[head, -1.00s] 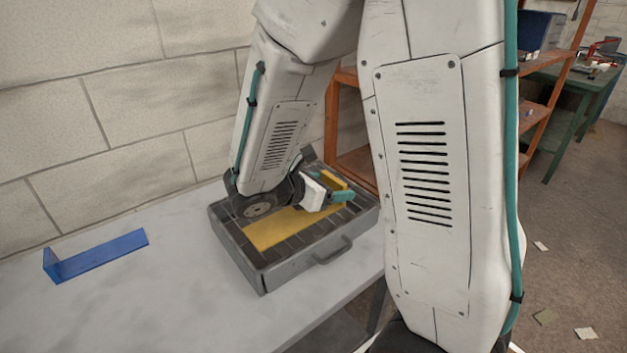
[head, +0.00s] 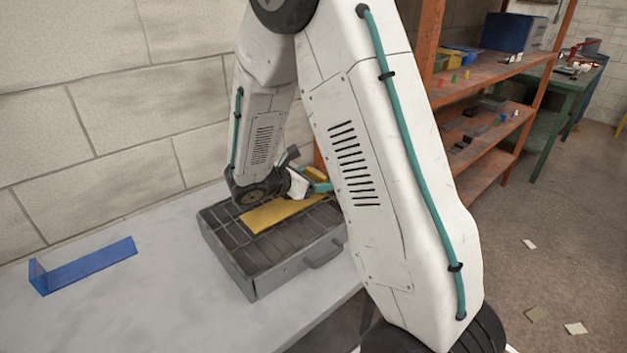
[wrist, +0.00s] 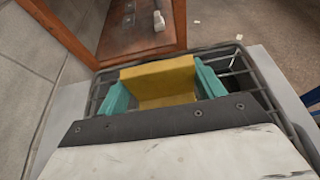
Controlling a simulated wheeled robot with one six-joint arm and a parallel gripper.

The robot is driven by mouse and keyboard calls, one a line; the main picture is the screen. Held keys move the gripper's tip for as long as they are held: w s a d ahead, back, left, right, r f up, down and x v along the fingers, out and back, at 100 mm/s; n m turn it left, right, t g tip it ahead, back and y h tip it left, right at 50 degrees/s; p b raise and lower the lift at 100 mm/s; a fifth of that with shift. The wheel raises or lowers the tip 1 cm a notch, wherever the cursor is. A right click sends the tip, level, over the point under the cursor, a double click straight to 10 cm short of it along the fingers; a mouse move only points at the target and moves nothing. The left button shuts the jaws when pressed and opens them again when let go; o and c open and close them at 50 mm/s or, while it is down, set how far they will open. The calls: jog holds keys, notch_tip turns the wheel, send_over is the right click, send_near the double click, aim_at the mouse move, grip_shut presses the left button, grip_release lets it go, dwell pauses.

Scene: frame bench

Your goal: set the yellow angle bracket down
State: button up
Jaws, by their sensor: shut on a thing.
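The yellow angle bracket (head: 272,214) is in my gripper (head: 314,182). In the wrist view, my gripper (wrist: 161,82) has its teal fingers on both sides of the bracket (wrist: 158,76), which shows a raised back and a flat part. The bracket is over the back part of the grey slotted tray (head: 238,270) in the head view. I cannot tell whether its underside touches the tray. My wrist hides part of the bracket.
A blue angle bracket (head: 92,263) lies on the grey bench (head: 150,310) left of the tray. A wall stands behind. An orange shelf unit (head: 500,65) with small parts is at the right. Bench top is clear between blue bracket and tray.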

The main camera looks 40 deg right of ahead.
jog(key=o, duration=1.2)
